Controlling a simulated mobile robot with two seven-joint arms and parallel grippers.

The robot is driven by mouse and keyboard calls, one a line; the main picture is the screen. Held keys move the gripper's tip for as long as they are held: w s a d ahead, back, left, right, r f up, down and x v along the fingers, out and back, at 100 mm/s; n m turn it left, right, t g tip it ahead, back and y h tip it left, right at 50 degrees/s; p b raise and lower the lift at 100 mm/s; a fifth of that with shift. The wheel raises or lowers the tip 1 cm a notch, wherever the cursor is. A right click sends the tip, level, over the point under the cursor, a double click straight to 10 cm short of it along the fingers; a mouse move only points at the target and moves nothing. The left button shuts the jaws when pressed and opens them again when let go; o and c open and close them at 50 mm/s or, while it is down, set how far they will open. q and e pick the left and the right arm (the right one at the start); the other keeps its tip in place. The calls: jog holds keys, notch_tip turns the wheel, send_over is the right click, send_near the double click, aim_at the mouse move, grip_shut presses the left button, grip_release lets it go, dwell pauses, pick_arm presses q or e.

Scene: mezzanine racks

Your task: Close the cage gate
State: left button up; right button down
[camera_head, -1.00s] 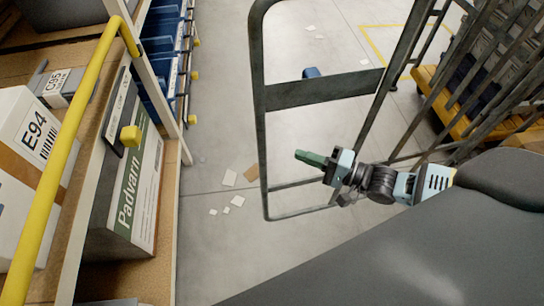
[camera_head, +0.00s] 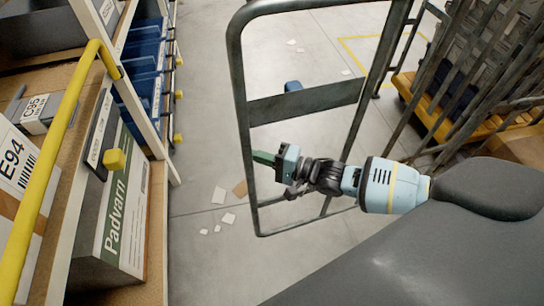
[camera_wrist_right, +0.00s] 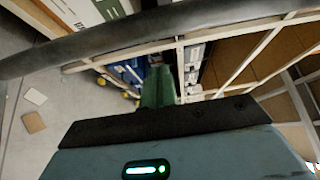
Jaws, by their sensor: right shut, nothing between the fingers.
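The cage gate (camera_head: 300,103) is a dark grey tube frame with a flat cross panel, standing open into the aisle in the head view. Its right side is towards the barred cage (camera_head: 455,90). My right gripper (camera_head: 263,158) has green fingers, shut and empty, and points left close to the gate's left upright, below the cross panel. I cannot tell whether it touches the upright. In the right wrist view the green fingers (camera_wrist_right: 158,88) show below a dark tube (camera_wrist_right: 130,38) that crosses the picture. My left gripper is not in view.
A rack with boxes, blue bins (camera_head: 145,85) and a yellow rail (camera_head: 55,150) stands on the left. Paper scraps (camera_head: 219,195) lie on the grey floor between rack and gate. A yellow trolley (camera_head: 425,105) is behind the cage bars. The aisle floor is otherwise open.

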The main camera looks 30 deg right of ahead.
jog(key=shift+s+a+p, duration=0.25)
jog(key=shift+s+p, duration=0.1)
jog(key=shift+s, duration=0.6)
jog(key=shift+s+a+p, duration=0.2)
jog(key=shift+s+p, duration=0.1)
jog(key=shift+s, duration=0.65)
